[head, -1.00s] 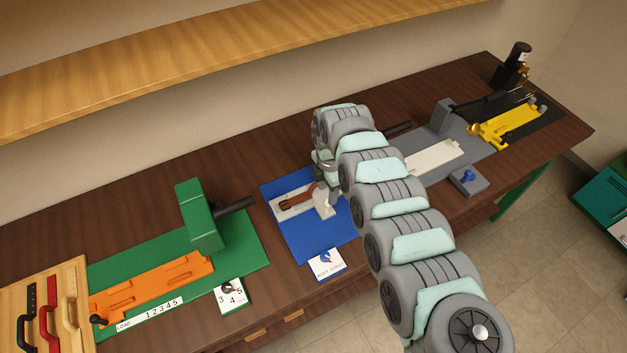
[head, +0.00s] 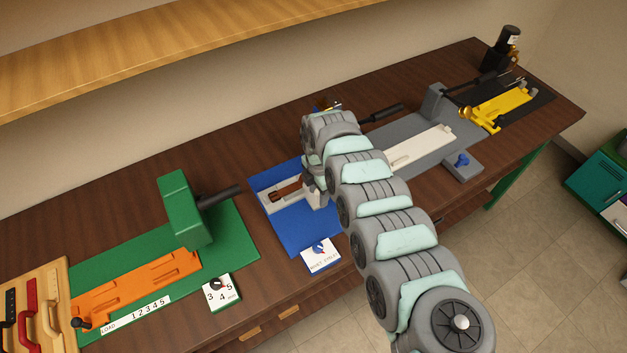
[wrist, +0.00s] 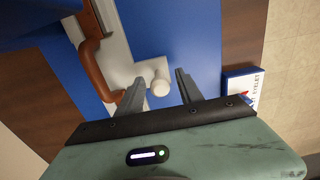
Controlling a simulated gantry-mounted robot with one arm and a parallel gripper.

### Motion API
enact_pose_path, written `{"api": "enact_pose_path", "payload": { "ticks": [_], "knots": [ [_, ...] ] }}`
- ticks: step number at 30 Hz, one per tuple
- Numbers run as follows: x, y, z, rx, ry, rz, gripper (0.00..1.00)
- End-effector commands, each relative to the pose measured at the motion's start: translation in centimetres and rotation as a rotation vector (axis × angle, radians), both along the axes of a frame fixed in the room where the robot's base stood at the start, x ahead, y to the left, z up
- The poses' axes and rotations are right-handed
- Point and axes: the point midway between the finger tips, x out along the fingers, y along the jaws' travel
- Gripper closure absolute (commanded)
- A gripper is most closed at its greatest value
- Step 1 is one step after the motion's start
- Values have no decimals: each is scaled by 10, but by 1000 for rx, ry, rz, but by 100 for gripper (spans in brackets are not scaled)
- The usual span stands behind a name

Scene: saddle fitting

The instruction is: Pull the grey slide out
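The light grey slide (head: 269,207) lies on the blue base (head: 299,239), with a brown curved handle-shaped piece (head: 287,191) on it. In the wrist view the slide (wrist: 117,50) runs beside the brown piece (wrist: 92,66) and ends in a plate with a pale round knob (wrist: 160,82). My gripper (wrist: 160,76) is open, with one dark finger on each side of the knob. Gaps show between fingers and knob, so it is not gripped. In the head view my gripper (head: 318,196) is over the slide's right end, partly hidden by my arm.
A card with a blue knob (head: 320,256) lies at the blue base's front edge. Left is a green press (head: 186,211) with an orange slide (head: 135,287). Right are a grey station with a white slide (head: 420,147) and a yellow slide (head: 499,110).

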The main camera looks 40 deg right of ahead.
Motion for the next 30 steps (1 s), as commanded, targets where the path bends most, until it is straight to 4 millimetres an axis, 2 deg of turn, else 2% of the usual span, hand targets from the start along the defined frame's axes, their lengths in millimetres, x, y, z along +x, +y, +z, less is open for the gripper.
{"api": "enact_pose_path", "payload": {
  "ticks": [2, 14, 30],
  "knots": [
    [0, 0, 0, 0, 0, 0, 64],
    [0, 0, 0, 0, 0, -1, 96],
    [-16, 3, 3, 1, 3, -1, 96]
  ]
}}
